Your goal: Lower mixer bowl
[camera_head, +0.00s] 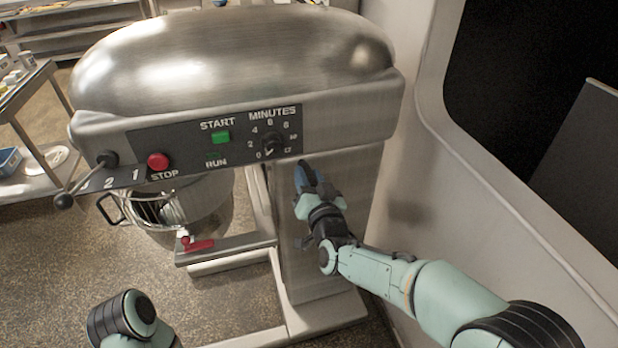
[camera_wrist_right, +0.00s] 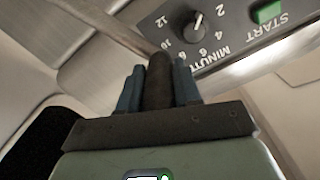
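The steel mixer bowl (camera_head: 215,213) hangs under the mixer head, its rim close beneath the control panel and a wire guard around it. A grey metal lever (camera_wrist_right: 112,32) with a dark rounded handle (camera_wrist_right: 158,82) shows in the right wrist view. My right gripper (camera_head: 309,178) is at the mixer's right side, below the minutes dial; its blue fingers (camera_wrist_right: 158,85) lie on both sides of the handle and appear closed on it. In the head view the gripper hides the handle. My left gripper is out of view; only part of that arm shows at the bottom left.
The mixer's panel has a green start button (camera_head: 221,138), a red stop button (camera_head: 158,161) and the minutes dial (camera_head: 272,146). A speed lever (camera_head: 85,181) sticks out at left. A red handle (camera_head: 199,245) is below the bowl. A wall (camera_head: 420,180) stands close at right.

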